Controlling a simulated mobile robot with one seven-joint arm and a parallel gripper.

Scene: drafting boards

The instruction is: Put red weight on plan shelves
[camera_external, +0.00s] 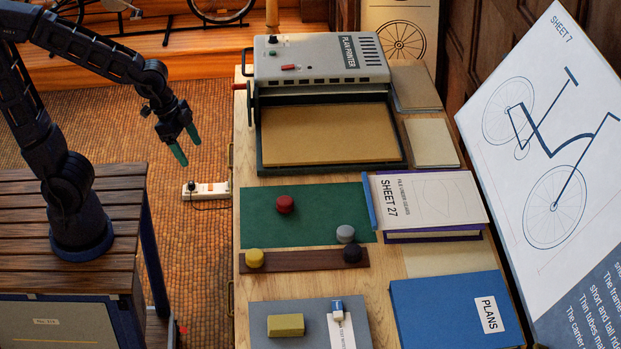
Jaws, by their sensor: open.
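The red weight (285,204) is a small round knob-like piece standing on the green mat (262,231) on the wooden table. My gripper (186,144) is open and empty, its green-tipped fingers pointing down. It hangs over the floor left of the table, apart from the red weight and up to its left. I cannot tell for sure which thing is the plan shelves; a purple-edged holder (433,237) lies under the Sheet 27 pad, right of the mat.
A grey weight (345,233) is on the mat. Yellow (255,258) and black (352,253) weights are on a dark wooden strip (303,261). The plan printer (318,62) stands behind; a blue PLANS folder (440,312) lies front right. A Sheet 7 board (545,190) leans at right.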

